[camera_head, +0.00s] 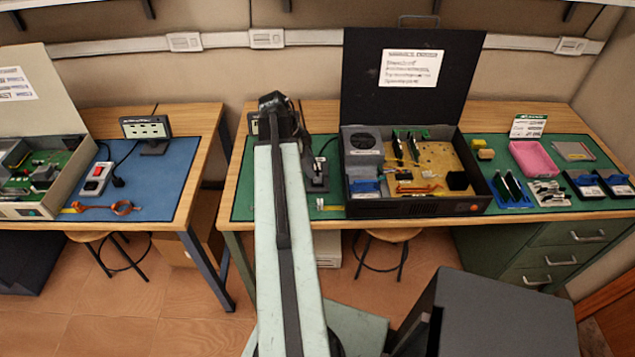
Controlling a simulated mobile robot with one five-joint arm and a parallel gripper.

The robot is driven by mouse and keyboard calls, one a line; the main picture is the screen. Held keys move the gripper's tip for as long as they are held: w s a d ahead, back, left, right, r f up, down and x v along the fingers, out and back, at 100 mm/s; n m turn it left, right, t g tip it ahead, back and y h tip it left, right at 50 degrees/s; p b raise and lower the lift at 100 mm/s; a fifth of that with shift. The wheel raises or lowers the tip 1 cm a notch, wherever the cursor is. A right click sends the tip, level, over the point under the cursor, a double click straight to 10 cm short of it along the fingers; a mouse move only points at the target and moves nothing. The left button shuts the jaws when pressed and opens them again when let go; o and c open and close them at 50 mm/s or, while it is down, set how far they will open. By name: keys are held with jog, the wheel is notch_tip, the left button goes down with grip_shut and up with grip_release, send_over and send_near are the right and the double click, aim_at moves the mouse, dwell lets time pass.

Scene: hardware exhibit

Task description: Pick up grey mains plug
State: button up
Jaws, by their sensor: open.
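A small dark grey thing (318,180) with a black cord stands on the right bench's green mat, just left of the open black computer case. It may be the grey mains plug or a socket block, but it is too small to tell. A black plug (118,182) on a cord lies on the left bench's blue mat, beside a white and red socket unit (96,178). My pale green arm reaches up the middle of the view to a dark joint at the right bench's left end. My gripper cannot be made out; the arm hides part of the mat.
The open computer case (415,207) fills the middle of the right bench (240,217). A pink tray (533,160) and several parts lie to its right. Stools stand below both benches. A gap separates the left bench (190,200) from the right one.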

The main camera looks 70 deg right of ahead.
aim_at(318, 179)
jog(key=b+x, duration=0.4)
jog(key=x, duration=0.1)
jog(key=shift+d+f+b, duration=0.2)
jog(key=shift+f+b, duration=0.2)
jog(key=shift+f, duration=0.05)
jog(key=shift+r, duration=0.2)
grip_shut()
